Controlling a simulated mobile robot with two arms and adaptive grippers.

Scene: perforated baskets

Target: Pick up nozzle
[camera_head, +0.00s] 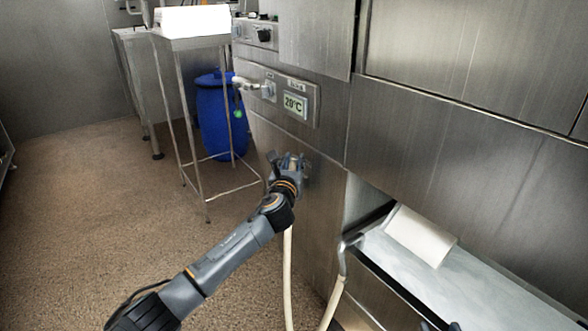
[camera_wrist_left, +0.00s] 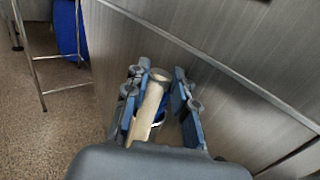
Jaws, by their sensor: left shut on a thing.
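My left gripper (camera_head: 291,160) is at the metal wall of the machine, below the display panel. In the left wrist view my left gripper (camera_wrist_left: 160,95) is shut around the cream-coloured nozzle (camera_wrist_left: 147,108), which lies between its blue-padded fingers, closer to the left ones. In the head view the nozzle is mostly hidden by the fingers. A cream hose (camera_head: 288,275) hangs straight down below the gripper.
A panel (camera_head: 295,104) reading 20°C with a pale handle is above the gripper. A blue barrel (camera_head: 220,125) stands behind a metal stand (camera_head: 197,165). Floor at left is clear.

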